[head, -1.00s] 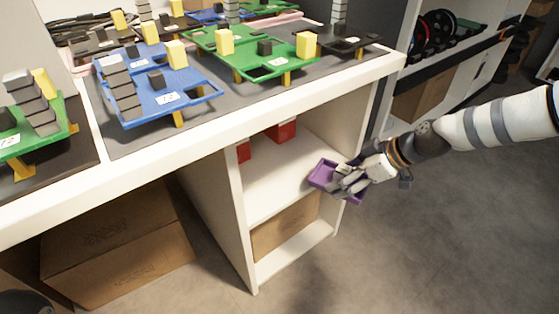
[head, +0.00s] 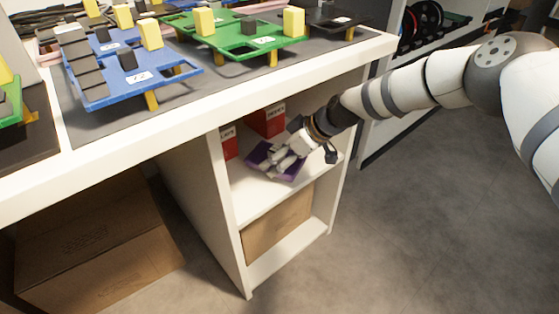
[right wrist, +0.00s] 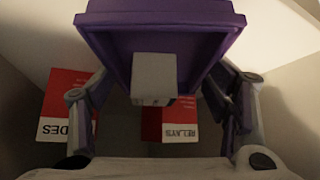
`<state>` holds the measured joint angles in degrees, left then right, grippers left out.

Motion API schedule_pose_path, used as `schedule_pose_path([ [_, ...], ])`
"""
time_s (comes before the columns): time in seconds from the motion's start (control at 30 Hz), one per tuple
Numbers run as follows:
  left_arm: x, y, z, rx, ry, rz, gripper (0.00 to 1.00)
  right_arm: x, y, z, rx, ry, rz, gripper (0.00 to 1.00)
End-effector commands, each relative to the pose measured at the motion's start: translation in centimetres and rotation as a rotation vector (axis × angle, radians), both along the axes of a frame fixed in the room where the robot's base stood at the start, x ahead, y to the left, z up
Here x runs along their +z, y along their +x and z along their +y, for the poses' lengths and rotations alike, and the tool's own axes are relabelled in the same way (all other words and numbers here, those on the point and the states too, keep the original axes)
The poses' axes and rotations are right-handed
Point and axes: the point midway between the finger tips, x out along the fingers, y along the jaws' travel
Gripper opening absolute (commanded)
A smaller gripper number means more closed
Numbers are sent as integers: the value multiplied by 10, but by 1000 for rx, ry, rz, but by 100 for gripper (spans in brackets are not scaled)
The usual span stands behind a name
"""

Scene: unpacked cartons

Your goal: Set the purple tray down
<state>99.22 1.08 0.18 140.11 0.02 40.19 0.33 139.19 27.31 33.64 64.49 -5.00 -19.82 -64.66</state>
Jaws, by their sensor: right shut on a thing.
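The purple tray (head: 291,174) is inside the open shelf unit under the bench, over its upper shelf and in front of the red boxes. I cannot tell whether its underside touches the shelf. My right gripper (head: 278,161) is shut on the tray and hides part of it. In the right wrist view the tray (right wrist: 165,21) fills the top middle, between the two fingers (right wrist: 160,105). A grey block (right wrist: 153,80) shows in front of the tray's middle; I cannot tell whether it lies in it. My left gripper is not in view.
Two red boxes, one (head: 266,120) right and one (head: 228,142) left, stand behind the tray on the upper shelf (head: 252,198). A cardboard box (head: 275,228) fills the lower compartment. The white bench edge (head: 235,108) overhangs, with circuit boards on top.

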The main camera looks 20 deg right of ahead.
Motion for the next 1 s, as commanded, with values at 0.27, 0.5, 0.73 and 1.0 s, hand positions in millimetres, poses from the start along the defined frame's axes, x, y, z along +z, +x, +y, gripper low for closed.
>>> schedule_pose_path([
  [0.27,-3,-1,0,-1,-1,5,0,-11,0,0,-1,0,-1,42],
  [0.5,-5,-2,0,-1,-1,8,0,-16,0,-1,0,-1,-1,82],
  [0.73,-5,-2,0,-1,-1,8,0,-15,0,0,0,-1,-1,90],
  [1.0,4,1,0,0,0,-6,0,5,-5,-7,-1,-1,-5,90],
])
